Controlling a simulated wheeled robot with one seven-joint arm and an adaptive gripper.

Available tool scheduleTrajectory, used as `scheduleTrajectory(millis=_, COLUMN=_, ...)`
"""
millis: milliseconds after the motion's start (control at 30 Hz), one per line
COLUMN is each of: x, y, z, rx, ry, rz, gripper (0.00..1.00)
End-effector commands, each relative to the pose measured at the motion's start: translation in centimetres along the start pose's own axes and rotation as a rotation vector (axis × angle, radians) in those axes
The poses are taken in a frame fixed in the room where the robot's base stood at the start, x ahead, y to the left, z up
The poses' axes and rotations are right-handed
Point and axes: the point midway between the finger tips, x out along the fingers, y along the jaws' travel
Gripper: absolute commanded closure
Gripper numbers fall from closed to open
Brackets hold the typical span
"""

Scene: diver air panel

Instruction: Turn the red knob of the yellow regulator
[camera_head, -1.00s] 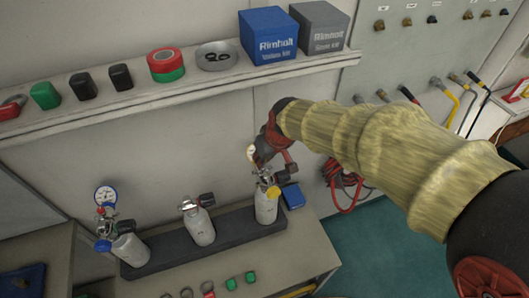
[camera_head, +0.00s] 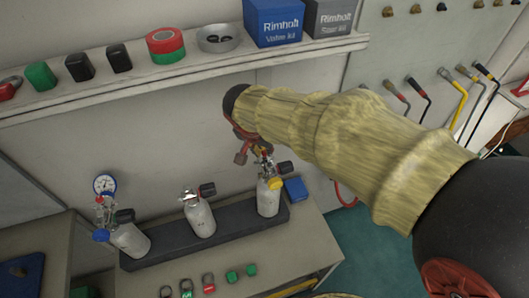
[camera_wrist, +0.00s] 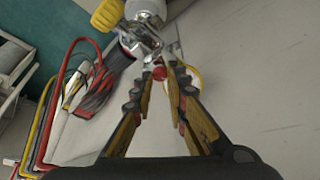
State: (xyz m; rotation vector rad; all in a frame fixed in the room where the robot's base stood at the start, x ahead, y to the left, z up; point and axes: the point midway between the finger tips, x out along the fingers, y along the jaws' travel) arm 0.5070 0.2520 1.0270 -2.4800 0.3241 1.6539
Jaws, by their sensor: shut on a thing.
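The red knob (camera_wrist: 159,73) shows in the wrist view as a small round red piece between my fingertips. My gripper (camera_wrist: 160,78) is shut on it. The regulator (camera_wrist: 147,38) is metallic, with a yellow handwheel (camera_wrist: 107,14) at its side. In the head view the regulator (camera_head: 264,165) and its yellow handwheel (camera_head: 274,184) sit on the right-hand pale cylinder (camera_head: 267,201), which stands in a dark rack. My gripper (camera_head: 243,148) is at the regulator's upper left there. My arm hides the red knob in that view.
A middle cylinder (camera_head: 200,218) and a left one with a blue knob (camera_head: 101,235) and gauge stand in the same rack (camera_head: 170,254). A shelf (camera_head: 195,75) with tape, a dish and boxes runs above. Hoses hang on the right wall panel.

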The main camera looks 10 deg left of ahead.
Motion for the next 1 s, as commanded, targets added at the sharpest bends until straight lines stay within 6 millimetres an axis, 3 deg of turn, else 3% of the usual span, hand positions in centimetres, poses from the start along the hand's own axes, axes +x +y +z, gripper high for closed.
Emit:
scheduleTrajectory(millis=400, x=0.09, y=-0.22, z=0.04, rx=0.194, ry=-0.002, rz=0.081, gripper=1.00)
scheduleTrajectory(millis=1000, x=0.04, y=-0.24, z=0.03, rx=0.228, ry=-0.002, rz=0.094, gripper=1.00)
